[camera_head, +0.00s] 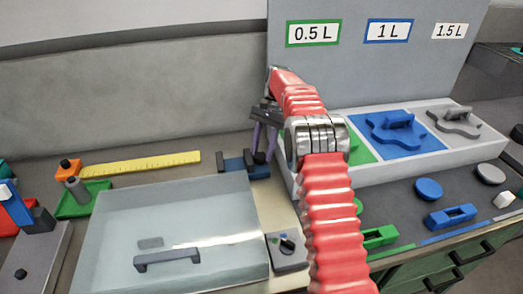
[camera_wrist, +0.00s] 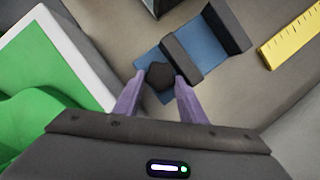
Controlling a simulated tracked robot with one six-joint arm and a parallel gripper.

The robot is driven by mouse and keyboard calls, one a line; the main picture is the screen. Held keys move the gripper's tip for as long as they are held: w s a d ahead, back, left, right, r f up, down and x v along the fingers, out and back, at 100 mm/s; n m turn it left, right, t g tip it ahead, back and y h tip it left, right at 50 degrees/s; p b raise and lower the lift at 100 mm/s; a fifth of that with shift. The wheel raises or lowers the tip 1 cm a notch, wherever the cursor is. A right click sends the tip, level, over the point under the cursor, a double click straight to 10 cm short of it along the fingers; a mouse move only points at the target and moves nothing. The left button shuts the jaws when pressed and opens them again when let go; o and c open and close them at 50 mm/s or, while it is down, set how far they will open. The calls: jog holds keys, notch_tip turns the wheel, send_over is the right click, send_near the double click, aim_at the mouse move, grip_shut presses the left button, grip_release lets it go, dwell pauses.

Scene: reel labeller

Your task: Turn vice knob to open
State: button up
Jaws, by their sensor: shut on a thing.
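The vice has a blue base and two dark grey jaws with a gap between them. It shows at the top of the wrist view (camera_wrist: 206,36) and behind the clear-lidded box in the head view (camera_head: 234,165). Its dark, rounded knob (camera_wrist: 160,77) sits at the vice's near end. My gripper (camera_wrist: 160,84) has its two purple fingers on either side of the knob, shut on it. In the head view my gripper (camera_head: 264,156) reaches down at the vice's right end, and its fingers hide the knob there.
A white tray (camera_head: 468,152) with green, blue and grey sections stands close to the right of my gripper. A box with a clear lid (camera_head: 180,225) lies in front of the vice. A yellow ruler (camera_head: 140,163) lies left of the vice. A grey wall panel stands behind.

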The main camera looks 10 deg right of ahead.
jog(key=shift+s+a+f, duration=0.2)
jog(key=shift+s+a, duration=0.1)
jog(key=shift+a, duration=0.15)
jog(key=o, duration=0.8)
jog(key=shift+d+r, duration=0.1)
jog(key=shift+w+d, duration=0.1)
jog(key=shift+r, duration=0.15)
jog(key=shift+w+d+r, duration=0.15)
jog(key=shift+w+r, duration=0.05)
jog(key=shift+r, duration=0.15)
jog(key=shift+v, duration=3.1)
